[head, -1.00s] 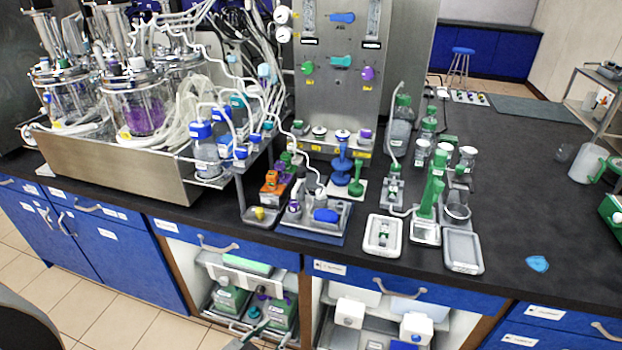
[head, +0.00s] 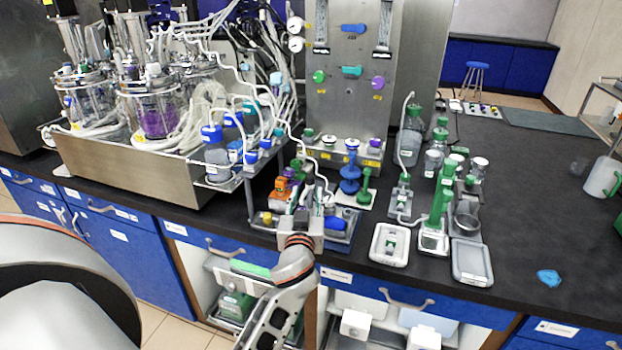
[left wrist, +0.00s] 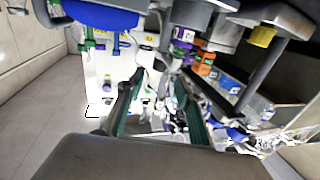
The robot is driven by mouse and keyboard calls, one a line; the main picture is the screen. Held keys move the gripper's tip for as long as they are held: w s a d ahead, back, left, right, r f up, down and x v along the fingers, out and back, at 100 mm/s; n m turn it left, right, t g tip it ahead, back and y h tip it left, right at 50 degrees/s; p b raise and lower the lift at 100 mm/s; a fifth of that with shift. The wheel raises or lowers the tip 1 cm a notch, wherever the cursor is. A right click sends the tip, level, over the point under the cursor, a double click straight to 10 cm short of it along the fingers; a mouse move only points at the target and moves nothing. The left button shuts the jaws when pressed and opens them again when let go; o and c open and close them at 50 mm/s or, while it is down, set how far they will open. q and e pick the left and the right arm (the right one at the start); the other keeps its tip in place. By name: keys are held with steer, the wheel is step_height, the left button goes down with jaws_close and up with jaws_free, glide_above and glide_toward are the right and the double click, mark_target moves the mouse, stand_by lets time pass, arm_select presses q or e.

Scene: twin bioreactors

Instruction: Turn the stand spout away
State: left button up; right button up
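My left gripper (head: 306,205) comes up from the bottom in the head view, its fingers over the front of the blue tray (head: 339,236) at the bench edge. In the left wrist view its two fingers (left wrist: 160,100) stand apart with no object clearly held between them. It hides much of the small equipment on the tray. A green upright stand (head: 440,206) on a white base is to the right, clear of the gripper. I cannot tell for sure which part is the stand spout. My right gripper is not in view.
Orange and green blocks (head: 284,192) stand left of the gripper. A blue stand (head: 350,176) and the steel panel (head: 345,100) are behind it. The bench at far right is mostly clear.

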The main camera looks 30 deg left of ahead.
mark_target(310, 181)
arm_select(q)
steer(key=x, duration=0.8)
steer(key=shift+w+p, duration=0.2)
steer(key=shift+p, duration=0.1)
jaws_close()
